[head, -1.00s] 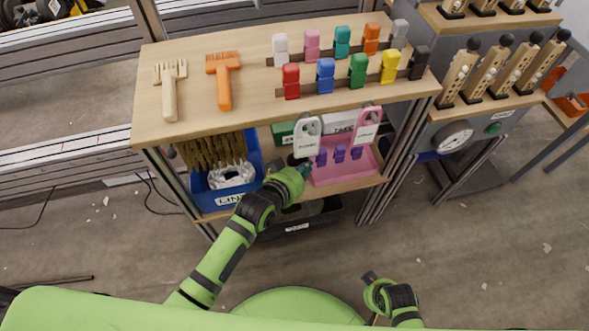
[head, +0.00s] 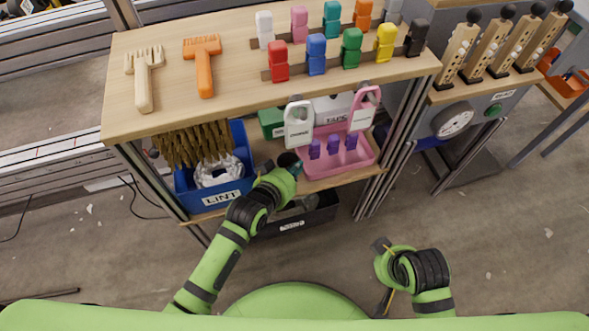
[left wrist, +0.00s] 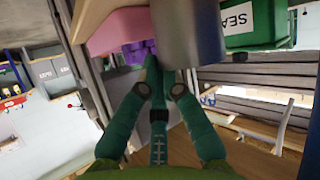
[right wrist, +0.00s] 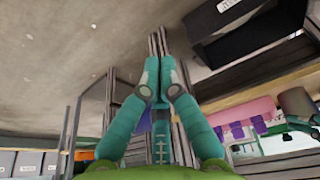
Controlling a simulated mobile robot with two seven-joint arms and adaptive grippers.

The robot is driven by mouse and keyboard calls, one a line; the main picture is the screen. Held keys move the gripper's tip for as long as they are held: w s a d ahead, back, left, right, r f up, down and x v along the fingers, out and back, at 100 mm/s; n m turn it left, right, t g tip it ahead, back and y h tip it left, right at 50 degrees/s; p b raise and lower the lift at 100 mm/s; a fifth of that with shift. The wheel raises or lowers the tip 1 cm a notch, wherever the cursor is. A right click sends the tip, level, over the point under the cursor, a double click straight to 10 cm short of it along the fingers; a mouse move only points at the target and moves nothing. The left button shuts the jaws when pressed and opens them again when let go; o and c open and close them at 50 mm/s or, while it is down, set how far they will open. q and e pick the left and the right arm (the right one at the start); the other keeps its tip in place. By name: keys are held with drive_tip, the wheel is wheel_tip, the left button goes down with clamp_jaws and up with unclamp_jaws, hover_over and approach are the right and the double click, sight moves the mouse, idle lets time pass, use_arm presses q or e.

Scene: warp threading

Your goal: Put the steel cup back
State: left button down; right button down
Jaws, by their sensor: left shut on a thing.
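My left gripper (head: 291,166) is shut on the steel cup (head: 286,159). In the head view, only the cup's dark round mouth shows, at the lower shelf between the blue LINT bin and the pink tray. In the left wrist view, the grey cup (left wrist: 188,34) is at the tips of my left gripper (left wrist: 157,68). I cannot tell whether the cup touches the shelf. My right gripper (head: 381,245) is empty, out over the floor. Its fingers are together in the right wrist view (right wrist: 157,68), which also shows the cup (right wrist: 298,103).
On the lower shelf (head: 338,178) stand the blue LINT bin (head: 216,199), a green box (head: 271,122) and the pink tray (head: 315,171) with purple pieces. A dark bin (head: 312,217) sits below. The wooden top (head: 150,120) overhangs the shelf.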

drive_tip(key=shift+r, duration=0.15)
use_arm(q)
drive_tip(key=c, duration=1.4)
unclamp_jaws()
